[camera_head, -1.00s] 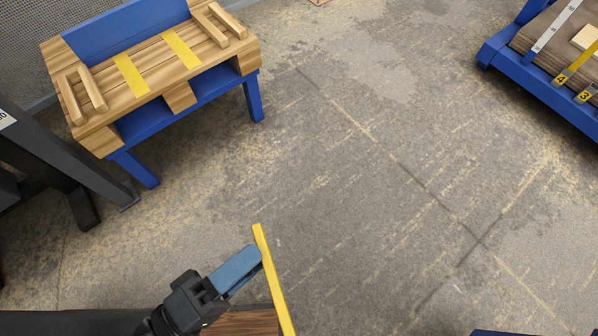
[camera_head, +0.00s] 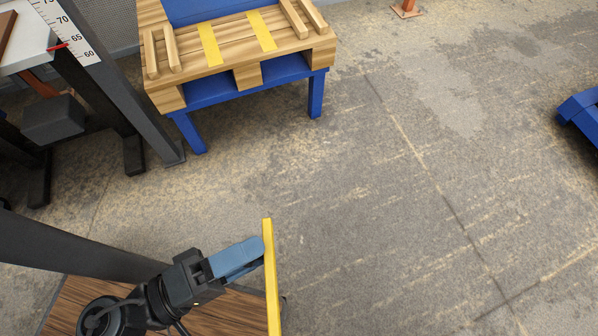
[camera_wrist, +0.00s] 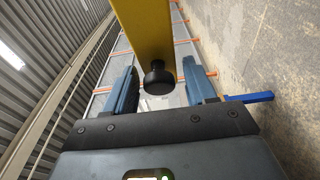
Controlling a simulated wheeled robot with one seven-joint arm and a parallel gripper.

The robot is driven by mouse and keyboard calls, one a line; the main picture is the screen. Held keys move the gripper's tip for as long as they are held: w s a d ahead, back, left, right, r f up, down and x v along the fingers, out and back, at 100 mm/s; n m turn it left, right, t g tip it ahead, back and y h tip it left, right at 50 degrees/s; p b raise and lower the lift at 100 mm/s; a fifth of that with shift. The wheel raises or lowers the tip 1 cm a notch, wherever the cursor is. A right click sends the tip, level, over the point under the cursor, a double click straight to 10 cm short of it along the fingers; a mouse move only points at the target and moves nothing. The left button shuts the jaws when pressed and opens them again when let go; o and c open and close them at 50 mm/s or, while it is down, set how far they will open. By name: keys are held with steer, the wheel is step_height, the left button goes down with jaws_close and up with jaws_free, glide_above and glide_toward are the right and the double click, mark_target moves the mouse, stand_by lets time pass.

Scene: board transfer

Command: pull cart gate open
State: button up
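The yellow cart gate (camera_head: 271,285) stands as a narrow, nearly vertical strip at the bottom middle of the head view. It also shows in the wrist view as a yellow panel (camera_wrist: 144,28) with a black knob (camera_wrist: 158,79). My gripper (camera_head: 258,247) is at the left side of the gate, its blue fingertips close against it. In the wrist view, the two fingers of my gripper (camera_wrist: 161,88) stand apart on either side of the knob, with narrow gaps showing. Whether either finger touches the knob is hard to tell.
A brown wooden surface (camera_head: 225,312) lies under my arm. A blue-legged stand with a wooden pallet (camera_head: 228,58) is at the back. A dark-framed table with a ruler (camera_head: 75,38) is at upper left. A blue cart edge (camera_head: 578,112) is at far right. The floor between is clear.

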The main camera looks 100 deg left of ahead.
steer(key=v, duration=0.8)
steer(key=shift+w, duration=0.15)
stand_by(0.5)
